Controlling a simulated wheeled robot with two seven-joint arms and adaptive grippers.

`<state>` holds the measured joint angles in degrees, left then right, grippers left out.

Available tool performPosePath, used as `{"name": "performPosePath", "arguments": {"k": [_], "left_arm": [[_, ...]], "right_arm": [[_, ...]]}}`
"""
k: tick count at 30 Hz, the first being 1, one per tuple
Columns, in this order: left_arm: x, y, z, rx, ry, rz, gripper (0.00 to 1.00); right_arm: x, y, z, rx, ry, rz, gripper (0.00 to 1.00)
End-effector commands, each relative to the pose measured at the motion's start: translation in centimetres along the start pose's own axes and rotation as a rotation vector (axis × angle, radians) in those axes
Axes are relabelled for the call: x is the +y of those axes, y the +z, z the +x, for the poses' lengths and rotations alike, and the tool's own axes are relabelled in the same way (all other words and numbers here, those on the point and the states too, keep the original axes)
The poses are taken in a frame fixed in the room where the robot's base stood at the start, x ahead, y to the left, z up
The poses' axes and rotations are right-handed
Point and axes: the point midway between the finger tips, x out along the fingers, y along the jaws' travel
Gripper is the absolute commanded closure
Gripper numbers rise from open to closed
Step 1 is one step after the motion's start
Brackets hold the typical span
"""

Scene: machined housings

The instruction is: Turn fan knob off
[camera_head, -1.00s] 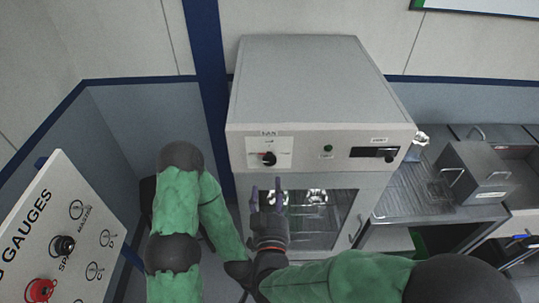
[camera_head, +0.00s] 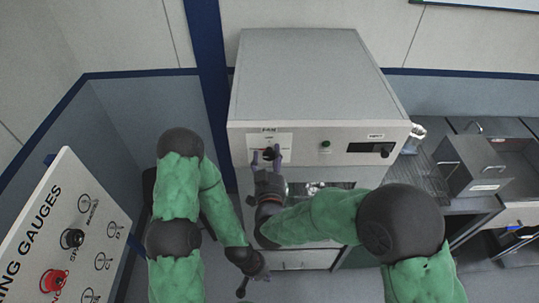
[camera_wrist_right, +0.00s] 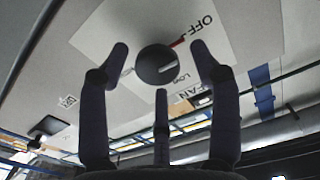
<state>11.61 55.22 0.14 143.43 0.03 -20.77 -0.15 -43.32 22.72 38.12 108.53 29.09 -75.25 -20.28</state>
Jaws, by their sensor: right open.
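The fan knob (camera_head: 268,153) is a dark round knob on a white label plate at the front left of the grey oven (camera_head: 305,75). In the wrist view the gripper (camera_wrist_right: 160,58) frames the knob, with visible gaps and a third finger below. My left gripper (camera_head: 243,287) hangs low in front, its fingers unclear.
A green button (camera_head: 325,144) and a dark display (camera_head: 370,150) are right of the knob. A gauge panel (camera_head: 58,225) with red and black knobs stands at the left. A metal box (camera_head: 476,165) sits on the counter at the right.

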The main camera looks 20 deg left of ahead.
Motion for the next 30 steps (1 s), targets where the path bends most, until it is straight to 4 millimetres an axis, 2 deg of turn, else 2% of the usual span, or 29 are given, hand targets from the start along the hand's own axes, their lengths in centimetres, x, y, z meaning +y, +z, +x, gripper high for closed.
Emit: {"name": "performPosePath", "arguments": {"k": [11,17,30], "left_arm": [[0.0,0.0,-0.1,0.0,0.0,0.0,1.0],[0.0,0.0,-0.1,0.0,0.0,0.0,1.0],[-0.4,0.0,1.0,0.0,0.0,0.0,1.0]], "right_arm": [[0.0,0.1,0.6,-0.001,0.0,-0.001,0.37],[0.0,0.0,0.6,0.001,0.0,0.0,0.9],[-0.1,-0.2,0.7,0.008,0.001,-0.084,0.92]]}}
